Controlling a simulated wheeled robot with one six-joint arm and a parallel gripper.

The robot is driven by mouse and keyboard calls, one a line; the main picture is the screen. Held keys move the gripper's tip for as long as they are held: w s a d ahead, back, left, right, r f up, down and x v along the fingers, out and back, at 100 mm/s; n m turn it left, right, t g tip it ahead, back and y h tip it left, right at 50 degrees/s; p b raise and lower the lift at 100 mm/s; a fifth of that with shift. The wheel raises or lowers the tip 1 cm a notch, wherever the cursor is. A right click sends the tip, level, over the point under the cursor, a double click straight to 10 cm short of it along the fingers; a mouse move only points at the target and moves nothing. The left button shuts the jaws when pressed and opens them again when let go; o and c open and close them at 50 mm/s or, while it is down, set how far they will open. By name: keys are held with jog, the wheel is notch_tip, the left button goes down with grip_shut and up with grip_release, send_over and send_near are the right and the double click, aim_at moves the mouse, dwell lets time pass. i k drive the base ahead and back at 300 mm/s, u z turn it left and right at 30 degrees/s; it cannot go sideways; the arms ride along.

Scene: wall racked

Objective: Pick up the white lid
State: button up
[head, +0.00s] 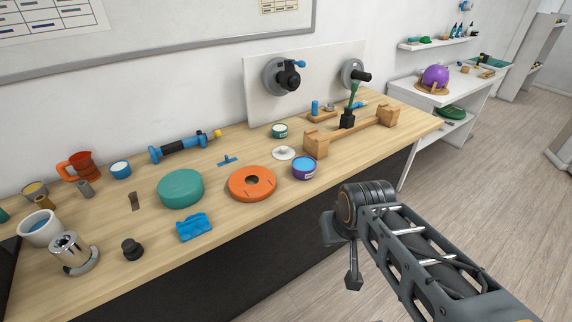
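The white lid (283,153) lies flat on the wooden workbench, a small pale disc with a raised knob on top. It sits just behind a purple-rimmed tub with a blue top (304,167), above and right of an orange ring (252,183). My gripper (353,280) hangs at the end of my arm in front of the bench edge, over the floor, to the right of and nearer than the lid. It is apart from everything on the bench. Its fingers are small and dark, and whether they are apart is unclear.
A green tub (280,131) stands behind the lid. A wooden bar with end blocks (316,145) is to its right. A teal cylinder (180,188) and blue block (194,227) are to the left. The bench's front strip near the orange ring is clear.

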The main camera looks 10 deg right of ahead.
aim_at(284, 153)
jog(key=z, duration=0.15)
jog(key=i, duration=1)
jog(key=u, duration=0.8)
